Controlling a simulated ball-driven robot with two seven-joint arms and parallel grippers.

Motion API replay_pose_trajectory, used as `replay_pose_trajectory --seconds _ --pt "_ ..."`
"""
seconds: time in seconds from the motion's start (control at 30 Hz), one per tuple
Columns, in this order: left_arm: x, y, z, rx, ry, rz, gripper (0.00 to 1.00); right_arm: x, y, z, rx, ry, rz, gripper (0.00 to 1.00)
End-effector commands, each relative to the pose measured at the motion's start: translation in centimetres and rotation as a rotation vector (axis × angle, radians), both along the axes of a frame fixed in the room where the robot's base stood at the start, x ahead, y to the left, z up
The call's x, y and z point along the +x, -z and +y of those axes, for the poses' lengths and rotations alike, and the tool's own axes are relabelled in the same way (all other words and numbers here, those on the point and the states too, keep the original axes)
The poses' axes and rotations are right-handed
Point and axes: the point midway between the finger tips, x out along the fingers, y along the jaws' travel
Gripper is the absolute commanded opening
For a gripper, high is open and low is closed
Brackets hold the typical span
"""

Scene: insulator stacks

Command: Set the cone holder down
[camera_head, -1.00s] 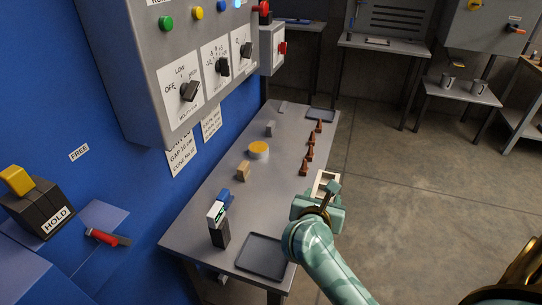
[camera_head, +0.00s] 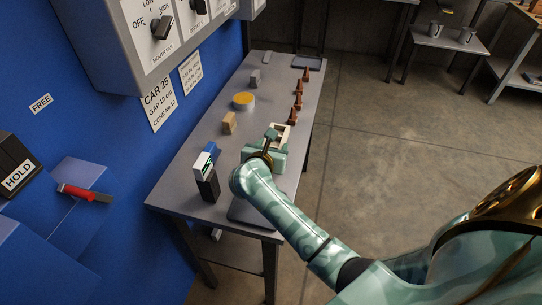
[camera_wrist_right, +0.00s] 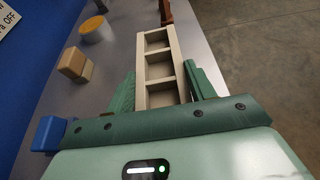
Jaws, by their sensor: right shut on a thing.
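The cone holder (camera_head: 287,130) is a cream, open rack with square compartments. It is over the table's right part, near the edge, in the head view. In the right wrist view the holder (camera_wrist_right: 141,62) points away from me, its three visible compartments empty. My right gripper (camera_head: 272,141) is shut on its near end, one green finger on each side, as the wrist view also shows (camera_wrist_right: 160,88). Whether its underside touches the table (camera_head: 215,128) cannot be told. My left gripper is not in view.
Several brown cones (camera_head: 298,100) stand in a row beyond the holder by the right edge. A yellow-topped round tin (camera_head: 243,101), a wooden block (camera_head: 229,123) and a blue-white item on a dark block (camera_head: 208,187) are to the left. A dark tray (camera_head: 250,214) lies at the near end.

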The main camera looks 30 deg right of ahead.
Motion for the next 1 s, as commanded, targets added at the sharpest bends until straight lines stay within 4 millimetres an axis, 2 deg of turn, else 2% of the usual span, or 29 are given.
replay_pose_trajectory --seconds 0.03,0.13,0.53,0.57,0.63,1.0 --pt "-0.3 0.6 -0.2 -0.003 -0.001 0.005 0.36 -0.1 1.5 -0.1 -0.003 -0.001 0.007 0.29" --pt "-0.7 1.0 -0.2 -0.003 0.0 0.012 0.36 -0.1 2.7 -0.1 -0.002 -0.001 0.004 0.29" --pt "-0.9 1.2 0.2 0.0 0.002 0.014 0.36 -0.1 3.1 -0.1 0.0 0.001 0.002 0.29" --pt "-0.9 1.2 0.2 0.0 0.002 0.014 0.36 -0.2 3.2 -0.1 0.001 0.001 0.002 0.57" --pt "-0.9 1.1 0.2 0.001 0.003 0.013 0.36 -0.2 3.0 -0.1 0.0 0.001 0.002 0.76" --pt "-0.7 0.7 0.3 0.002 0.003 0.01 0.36 -0.2 2.4 0.1 0.001 0.0 0.001 0.76"
